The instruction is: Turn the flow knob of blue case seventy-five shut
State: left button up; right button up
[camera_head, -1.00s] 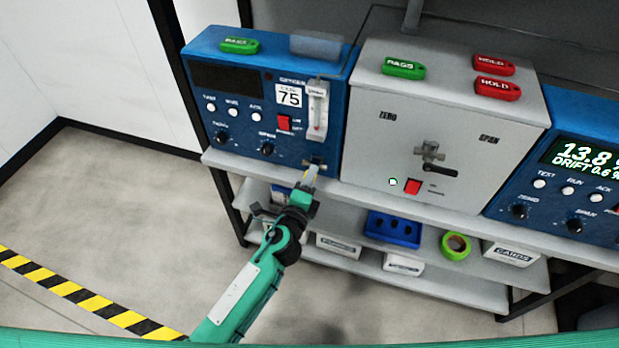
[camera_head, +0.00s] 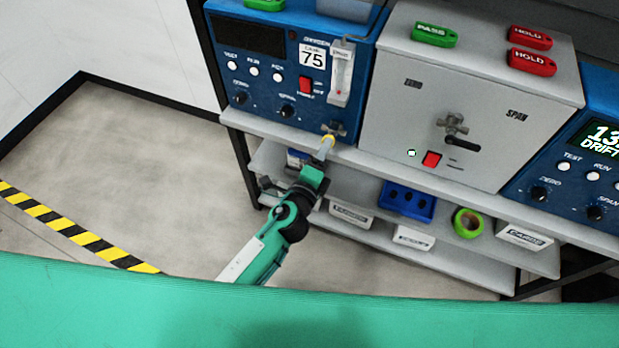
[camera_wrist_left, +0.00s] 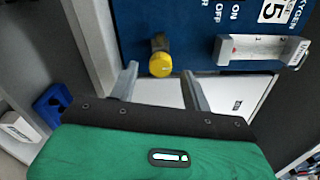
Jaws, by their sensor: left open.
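The blue case seventy-five (camera_head: 268,70) stands on the shelf at the upper left, with a "75" label (camera_head: 312,58) and a clear flow tube (camera_head: 341,75). The flow knob (camera_head: 334,127) sits low on its front, below the tube. In the left wrist view the knob (camera_wrist_left: 160,62) has a yellow end cap facing me. My left gripper (camera_head: 326,148) is just in front of the knob in the head view. In the left wrist view its two fingers (camera_wrist_left: 160,72) are open, one on each side of the knob, with gaps visible. My right gripper is in neither view.
A grey case (camera_head: 400,125) with a black-handled valve (camera_head: 460,143) stands to the right. Another blue case (camera_head: 580,180) is beyond it. The lower shelf holds a blue holder (camera_head: 405,201), green tape (camera_head: 468,222) and white boxes. Floor at left is clear.

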pick_arm(q)
jog(key=b+v, duration=0.1)
jog(key=v, duration=0.9)
jog(key=shift+b, duration=0.35)
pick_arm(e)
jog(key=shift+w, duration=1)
pick_arm(q)
jog(key=shift+s, duration=0.15)
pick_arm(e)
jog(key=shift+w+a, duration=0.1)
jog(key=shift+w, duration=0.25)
